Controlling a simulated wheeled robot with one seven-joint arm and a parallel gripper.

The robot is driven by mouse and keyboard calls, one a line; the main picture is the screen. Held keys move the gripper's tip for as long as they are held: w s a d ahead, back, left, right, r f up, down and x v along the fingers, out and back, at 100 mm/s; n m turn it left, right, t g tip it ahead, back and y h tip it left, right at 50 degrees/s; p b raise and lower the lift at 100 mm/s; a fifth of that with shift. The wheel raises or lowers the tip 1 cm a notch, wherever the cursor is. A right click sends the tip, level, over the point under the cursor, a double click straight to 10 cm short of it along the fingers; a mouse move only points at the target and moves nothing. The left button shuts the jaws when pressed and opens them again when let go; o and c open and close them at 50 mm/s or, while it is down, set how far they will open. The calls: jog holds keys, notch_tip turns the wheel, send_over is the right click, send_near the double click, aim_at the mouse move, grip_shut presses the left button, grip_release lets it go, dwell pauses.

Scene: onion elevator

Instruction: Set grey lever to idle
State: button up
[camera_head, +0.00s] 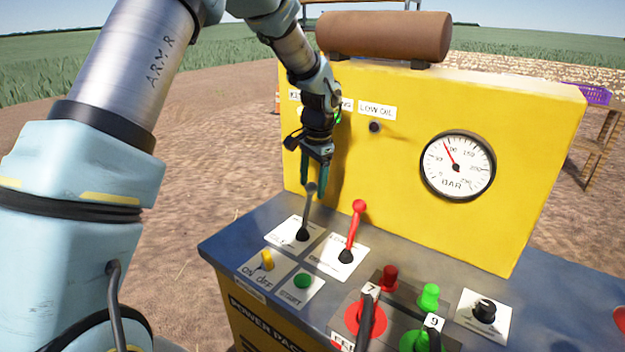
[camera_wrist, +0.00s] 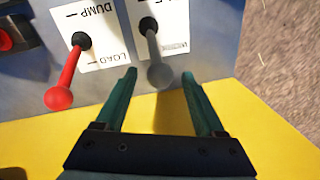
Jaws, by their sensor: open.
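The grey lever (camera_head: 308,210) stands up from a white label plate at the back left of the control panel, with its knob at the top. My gripper (camera_head: 316,188) points down at the knob from above, fingers apart. In the wrist view the grey lever (camera_wrist: 158,62) lies ahead, its knob close to the line between the two green fingertips of my gripper (camera_wrist: 159,75). The fingers show a gap on both sides of the knob. The lettering on the grey lever's plate is partly hidden by the lever and too small to read fully.
A red lever (camera_head: 354,230) stands just right of the grey one; its plate reads DUMP and LOAD in the wrist view. A yellow key switch (camera_head: 267,260) and green button (camera_head: 302,281) sit in front. The yellow wall (camera_head: 400,200) with a gauge (camera_head: 457,166) rises behind.

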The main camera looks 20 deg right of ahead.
jog(key=shift+f, duration=0.1)
grip_shut()
dwell(0.6)
dwell(0.8)
